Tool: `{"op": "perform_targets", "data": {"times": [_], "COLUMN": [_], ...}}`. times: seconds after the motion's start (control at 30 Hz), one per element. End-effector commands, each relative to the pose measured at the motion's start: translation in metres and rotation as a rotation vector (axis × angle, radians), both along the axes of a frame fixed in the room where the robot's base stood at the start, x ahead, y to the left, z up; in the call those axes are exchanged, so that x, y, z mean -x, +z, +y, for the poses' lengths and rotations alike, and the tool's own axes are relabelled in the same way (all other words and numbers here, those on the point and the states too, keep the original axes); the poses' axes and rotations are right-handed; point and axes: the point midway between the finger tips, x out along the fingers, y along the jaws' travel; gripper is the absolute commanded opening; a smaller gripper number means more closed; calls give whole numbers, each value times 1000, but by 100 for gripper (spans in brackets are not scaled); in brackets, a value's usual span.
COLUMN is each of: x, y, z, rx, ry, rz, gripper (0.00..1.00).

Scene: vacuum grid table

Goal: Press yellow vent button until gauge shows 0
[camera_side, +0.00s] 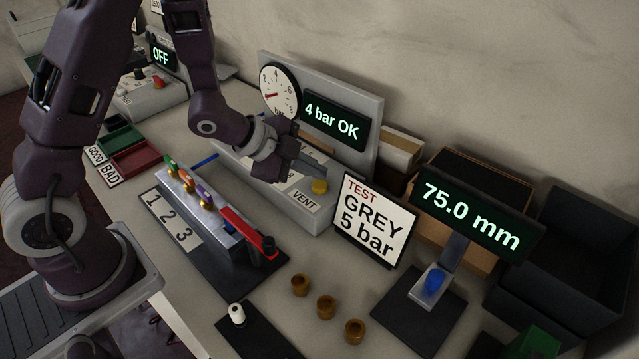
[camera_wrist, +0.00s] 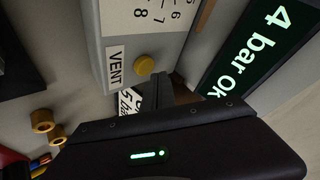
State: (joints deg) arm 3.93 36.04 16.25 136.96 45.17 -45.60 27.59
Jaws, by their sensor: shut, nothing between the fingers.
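The yellow vent button (camera_side: 319,187) sits on the light grey panel beside a VENT label (camera_side: 303,200). In the wrist view the dark fingertips (camera_wrist: 160,88) lie just below the button in the picture. Contact cannot be told, but a gap seems to show.
A sign (camera_side: 375,220) reading "TEST GREY 5 bar" stands just right of the panel. A rack (camera_side: 200,205) with coloured pieces is at left. Several brown rings (camera_side: 326,307) lie in front.

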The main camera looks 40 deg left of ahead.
Motion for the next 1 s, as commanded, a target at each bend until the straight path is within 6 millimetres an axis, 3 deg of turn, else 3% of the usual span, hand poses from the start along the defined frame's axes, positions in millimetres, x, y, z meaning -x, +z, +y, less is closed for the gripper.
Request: {"op": "perform_targets", "data": {"times": [1.0], "x": [0], "y": [-12], "z": [0], "rx": [1], "ry": [1], "rz": [0], "gripper": [0]}}
